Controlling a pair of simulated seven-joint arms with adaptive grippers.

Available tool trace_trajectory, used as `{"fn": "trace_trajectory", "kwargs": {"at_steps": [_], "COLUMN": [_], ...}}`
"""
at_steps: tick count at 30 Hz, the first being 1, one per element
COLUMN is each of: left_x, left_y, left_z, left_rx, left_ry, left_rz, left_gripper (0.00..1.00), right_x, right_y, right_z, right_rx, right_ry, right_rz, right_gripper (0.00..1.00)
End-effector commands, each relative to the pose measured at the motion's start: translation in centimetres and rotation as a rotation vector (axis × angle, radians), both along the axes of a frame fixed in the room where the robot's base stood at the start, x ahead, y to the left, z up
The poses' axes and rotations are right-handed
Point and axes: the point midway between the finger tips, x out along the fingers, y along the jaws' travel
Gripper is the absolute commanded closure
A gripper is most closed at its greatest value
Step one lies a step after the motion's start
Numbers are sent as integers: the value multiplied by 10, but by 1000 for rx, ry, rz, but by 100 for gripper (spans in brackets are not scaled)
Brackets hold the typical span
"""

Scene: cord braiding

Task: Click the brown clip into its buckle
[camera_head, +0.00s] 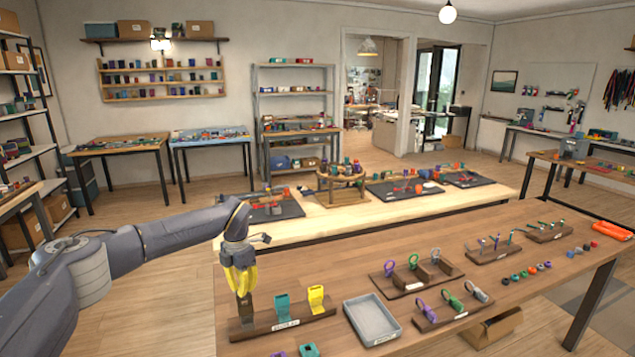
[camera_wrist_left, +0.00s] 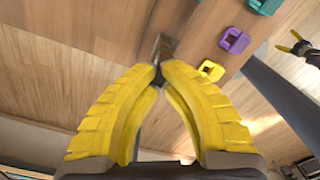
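My left gripper (camera_head: 243,290) points down over the left end of a dark wooden rack (camera_head: 262,329) at the table's near left. Its yellow fingers close on a brown clip (camera_head: 244,308). In the left wrist view the fingertips (camera_wrist_left: 160,76) meet around the brown clip (camera_wrist_left: 161,48). I cannot tell whether the clip's lower end is clear of the rack. A teal piece (camera_head: 282,308) and a yellow piece (camera_head: 316,299) stand upright in the rack. I cannot pick out the brown buckle. My right gripper (camera_wrist_left: 298,49) shows small in the left wrist view; its opening is unclear.
A purple piece (camera_wrist_left: 234,41) and a yellow piece (camera_wrist_left: 211,71) lie on the table, with a teal piece (camera_head: 309,350) nearby. A grey tray (camera_head: 348,312) is right of the rack. Bare tabletop lies behind the rack.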

Motion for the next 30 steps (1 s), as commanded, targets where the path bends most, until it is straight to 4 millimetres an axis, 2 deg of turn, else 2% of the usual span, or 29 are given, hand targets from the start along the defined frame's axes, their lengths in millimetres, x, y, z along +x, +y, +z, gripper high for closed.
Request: {"fn": "trace_trajectory", "kwargs": {"at_steps": [30], "left_x": [0], "left_y": [0], "left_z": [-19], "left_rx": [1], "left_ry": [1], "left_rz": [0], "left_gripper": [100], "right_x": [0], "right_y": [0], "right_z": [0], "right_rx": [0], "right_ry": [0], "right_rz": [0], "right_gripper": [19]}}
